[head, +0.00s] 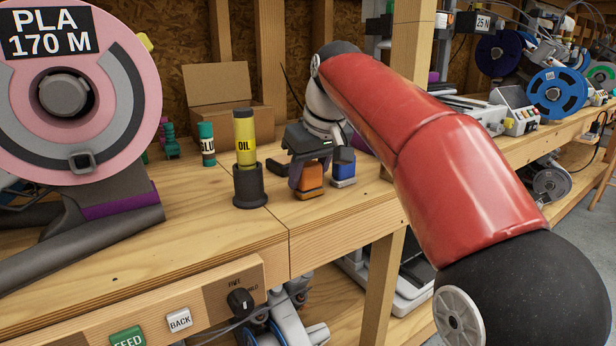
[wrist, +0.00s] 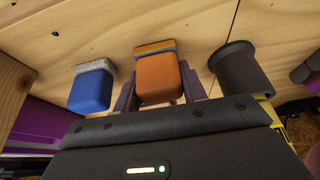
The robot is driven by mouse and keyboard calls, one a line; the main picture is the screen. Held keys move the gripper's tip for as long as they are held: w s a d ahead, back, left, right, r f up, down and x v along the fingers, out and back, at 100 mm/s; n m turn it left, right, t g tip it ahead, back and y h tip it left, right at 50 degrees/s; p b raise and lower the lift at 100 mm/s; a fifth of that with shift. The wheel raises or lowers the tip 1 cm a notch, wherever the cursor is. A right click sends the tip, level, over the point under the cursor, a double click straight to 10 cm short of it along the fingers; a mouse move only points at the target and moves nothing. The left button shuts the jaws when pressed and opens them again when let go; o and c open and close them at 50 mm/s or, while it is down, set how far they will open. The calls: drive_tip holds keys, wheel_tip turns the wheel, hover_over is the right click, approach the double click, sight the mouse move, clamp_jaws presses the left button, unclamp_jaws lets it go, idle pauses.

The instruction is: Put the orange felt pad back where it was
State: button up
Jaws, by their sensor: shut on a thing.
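The orange felt pad (head: 311,177) is a small orange block with a flat strip along one end, close to the bench top. I cannot tell whether the pad touches the wood. A blue pad (head: 343,170) with a pale grey strip stands just to the right; it is left of the orange one in the wrist view (wrist: 90,88).
A dark cup (head: 249,188) with a yellow oil bottle (head: 246,140) stands left of the pad. A teal-capped glue stick (head: 207,148) and an open cardboard box (head: 220,95) are behind. A wooden post (head: 408,60) rises at the right. The bench front (head: 240,235) is clear.

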drive_tip(key=shift+f, duration=0.1)
drive_tip(key=o, duration=0.4)
drive_tip(key=shift+f, duration=0.1)
drive_tip(key=o, duration=0.5)
drive_tip(key=shift+r, duration=0.3)
drive_tip(key=p+v, duration=0.3)
drive_tip(key=v, duration=0.9)
